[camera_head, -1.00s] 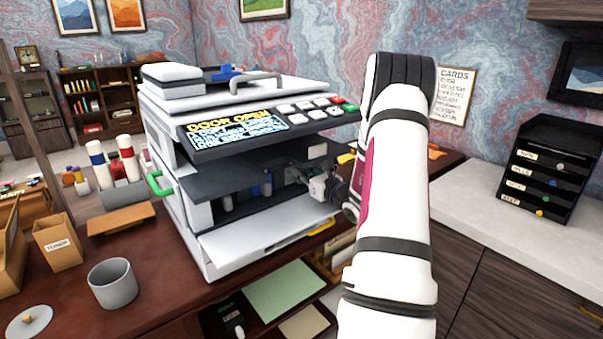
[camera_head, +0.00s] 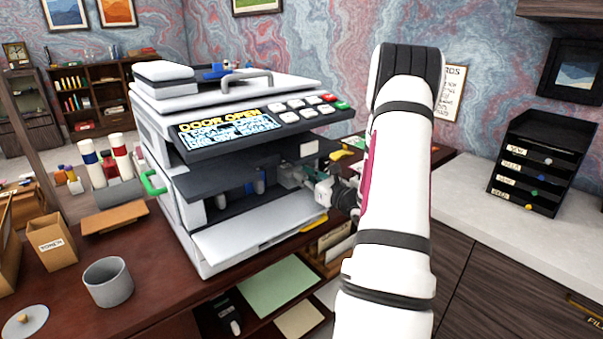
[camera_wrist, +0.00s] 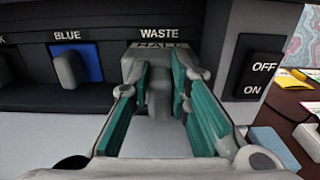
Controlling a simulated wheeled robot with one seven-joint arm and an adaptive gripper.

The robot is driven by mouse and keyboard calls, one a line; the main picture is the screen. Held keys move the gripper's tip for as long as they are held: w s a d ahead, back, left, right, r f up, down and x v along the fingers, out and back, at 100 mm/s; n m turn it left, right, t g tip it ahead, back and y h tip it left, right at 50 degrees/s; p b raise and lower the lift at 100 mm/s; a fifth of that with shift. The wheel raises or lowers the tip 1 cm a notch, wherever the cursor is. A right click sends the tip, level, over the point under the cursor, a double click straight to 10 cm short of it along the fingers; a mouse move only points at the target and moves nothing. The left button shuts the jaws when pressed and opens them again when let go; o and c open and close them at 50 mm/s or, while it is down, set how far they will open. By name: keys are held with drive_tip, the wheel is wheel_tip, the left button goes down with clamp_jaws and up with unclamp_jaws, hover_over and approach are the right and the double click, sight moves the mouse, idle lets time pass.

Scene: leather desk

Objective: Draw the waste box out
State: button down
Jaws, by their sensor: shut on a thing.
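The printer (camera_head: 165,125) stands on the desk with its front open, and its screen reads DOOR OPEN. The waste box (camera_wrist: 135,68) is a grey block under the WASTE label in the wrist view, with a partly hidden line of letters, seemingly HALF, at its top. My gripper (camera_wrist: 160,80) has its green-padded fingers on either side of the box's grey grip and is shut on it. In the head view my gripper (camera_head: 310,183) is at the right of the open bay, partly hidden by my arm. How far out the box stands is hard to tell.
A blue cartridge (camera_wrist: 90,62) with a grey grip sits left of the waste box. An OFF/ON switch (camera_wrist: 256,78) is close on the right. The lowered white front door (camera_head: 260,232) lies below the bay. A grey cup (camera_head: 108,282) stands on the desk at left.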

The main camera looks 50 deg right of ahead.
drive_tip(key=p+v, duration=0.4)
drive_tip(key=v, duration=2.1)
drive_tip(key=shift+s, duration=0.3)
idle(0.9)
